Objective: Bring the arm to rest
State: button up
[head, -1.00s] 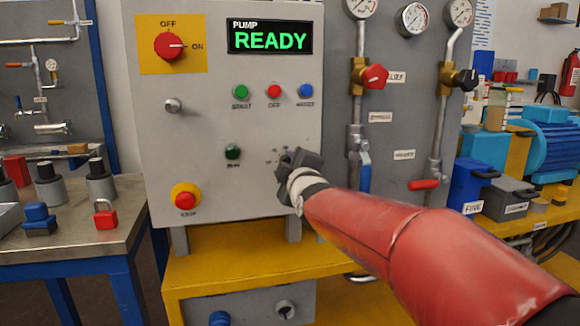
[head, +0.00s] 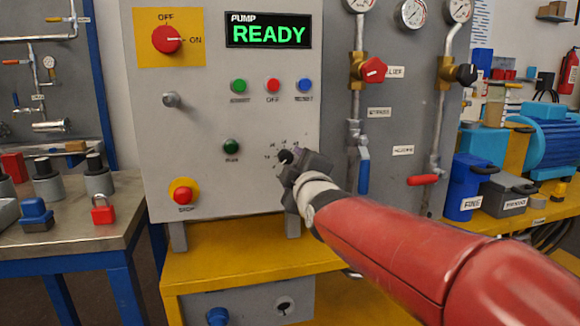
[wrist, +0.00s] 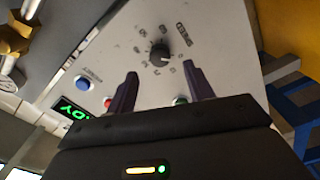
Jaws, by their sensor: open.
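My gripper (head: 290,172) is in front of the lower right of the grey control panel (head: 205,190), at the end of my red arm. In the wrist view its two dark fingers (wrist: 158,90) are spread apart with nothing between them. A dark rotary knob (wrist: 160,55) with a printed scale around it lies beyond the fingertips, apart from them. In the head view the knob (head: 286,156) is partly hidden by my gripper. The panel display (head: 268,31) reads PUMP READY.
The panel has a red switch (head: 167,40) pointing to ON and a red stop button (head: 183,196). Pipes with a blue-handled valve (head: 364,170) stand close to the right of my gripper. A metal table (head: 70,235) is at left. A yellow ledge (head: 230,255) lies below.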

jog(key=shift+v, duration=1.1)
jog(key=s+d+f+m+g+h, duration=0.2)
jog(key=s+d+f+m+g, duration=0.4)
jog(key=s+f, duration=0.5)
jog(key=s+d+f+m+g+h, duration=0.3)
jog(key=s+d+f+m, duration=0.7)
jog(key=s, duration=0.7)
notch_tip(320, 180, down, 3)
jog(key=g, duration=0.2)
jog(key=shift+r+g, duration=0.2)
jog(key=shift+g, duration=0.2)
